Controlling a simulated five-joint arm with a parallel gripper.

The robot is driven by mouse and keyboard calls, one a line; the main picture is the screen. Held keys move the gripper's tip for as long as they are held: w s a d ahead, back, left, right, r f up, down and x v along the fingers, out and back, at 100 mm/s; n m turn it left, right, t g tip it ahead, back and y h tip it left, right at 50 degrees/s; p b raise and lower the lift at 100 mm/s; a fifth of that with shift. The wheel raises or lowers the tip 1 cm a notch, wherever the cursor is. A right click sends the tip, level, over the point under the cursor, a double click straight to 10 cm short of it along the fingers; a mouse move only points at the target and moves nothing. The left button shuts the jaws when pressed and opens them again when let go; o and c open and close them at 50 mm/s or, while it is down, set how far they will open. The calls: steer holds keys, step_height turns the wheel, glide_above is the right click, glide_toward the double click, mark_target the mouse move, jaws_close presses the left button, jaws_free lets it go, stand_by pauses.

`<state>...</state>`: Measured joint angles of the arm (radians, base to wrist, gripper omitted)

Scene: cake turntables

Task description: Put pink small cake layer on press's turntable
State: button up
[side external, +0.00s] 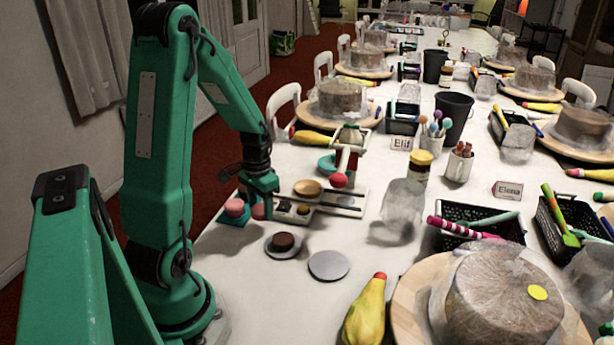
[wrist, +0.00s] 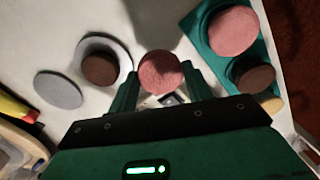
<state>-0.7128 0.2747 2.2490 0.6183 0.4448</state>
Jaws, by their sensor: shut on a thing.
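The pink small cake layer (wrist: 161,72) is between my gripper's (wrist: 162,84) two green fingers in the wrist view. In the side view my gripper (side external: 263,203) is shut on this pink layer (side external: 258,212), low beside the green tray (side external: 231,221).
The green tray holds another pink layer (wrist: 231,31), a brown one (wrist: 255,76) and a pale one (wrist: 270,103). A grey disc (side external: 270,250) carries a brown layer (side external: 283,241). An empty grey disc (side external: 328,265) lies nearby. A clear jar (side external: 402,200) stands to the right.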

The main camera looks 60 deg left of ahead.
mark_target(261, 209)
steer(key=shift+f, duration=2)
steer(key=shift+f, duration=0.1)
steer(key=o, duration=0.4)
steer(key=shift+o, duration=0.2)
steer(key=shift+r, duration=6.15)
